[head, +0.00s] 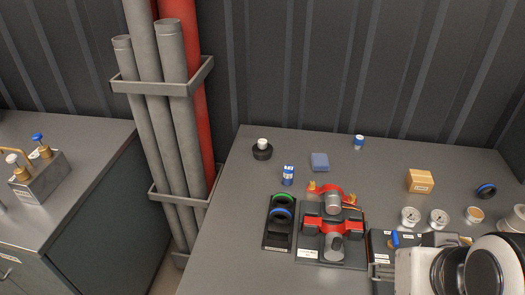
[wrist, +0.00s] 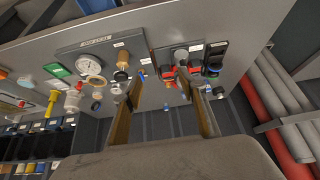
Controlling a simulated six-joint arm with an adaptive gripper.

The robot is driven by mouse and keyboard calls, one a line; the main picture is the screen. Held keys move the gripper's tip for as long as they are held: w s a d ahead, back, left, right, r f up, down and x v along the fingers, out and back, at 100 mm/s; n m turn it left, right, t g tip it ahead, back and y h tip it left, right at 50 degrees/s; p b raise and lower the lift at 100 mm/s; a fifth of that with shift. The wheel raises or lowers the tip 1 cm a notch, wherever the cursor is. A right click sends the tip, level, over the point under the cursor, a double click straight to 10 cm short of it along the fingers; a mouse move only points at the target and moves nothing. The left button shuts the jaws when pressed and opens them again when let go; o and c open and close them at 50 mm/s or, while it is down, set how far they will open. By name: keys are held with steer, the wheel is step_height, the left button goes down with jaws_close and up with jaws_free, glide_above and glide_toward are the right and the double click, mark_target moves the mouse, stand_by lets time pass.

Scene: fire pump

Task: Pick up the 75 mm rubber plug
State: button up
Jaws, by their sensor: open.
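A squat black round piece with a pale cap (head: 262,150) stands at the back left of the bench; it may be the 75 mm rubber plug, but no size mark is readable. In the wrist view a small dark and pale piece (wrist: 218,92), likely the same one, lies just right of the right finger. My gripper (wrist: 166,88) shows in the wrist view as two brownish fingers spread wide apart, with nothing held between them. It is high above the bench and apart from the black piece. In the head view the fingers cannot be made out.
My arm fills the lower right of the head view. On the bench (head: 215,240) are a blue-and-white can (head: 288,175), a blue block (head: 320,162), a red-and-grey coupling fixture (head: 333,235), a ring holder (head: 280,228), gauges (head: 410,216) and a wooden box (head: 420,181). Vertical pipes (head: 165,130) stand left.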

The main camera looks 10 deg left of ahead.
steer(key=w+a+n+t+y, duration=0.1)
steer(key=w+a, duration=0.3)
steer(key=w, duration=0.5)
steer(key=w+a+t, duration=0.1)
steer(key=w+a, duration=0.3)
steer(key=w, duration=0.6)
steer(key=w+a+n+t+y, duration=0.1)
steer(key=w+a, duration=0.2)
steer(key=w, duration=0.6)
steer(key=n+t+y, duration=0.1)
steer(key=t+y, duration=0.1)
steer(key=t, duration=0.2)
glide_toward(263, 142)
steer(key=w, duration=0.2)
steer(key=shift+w+a+f, duration=0.2)
steer(key=shift+a+f, duration=0.2)
steer(key=shift+f, duration=0.05)
steer(key=shift+x, duration=1.3)
steer(key=shift+x, duration=2.6)
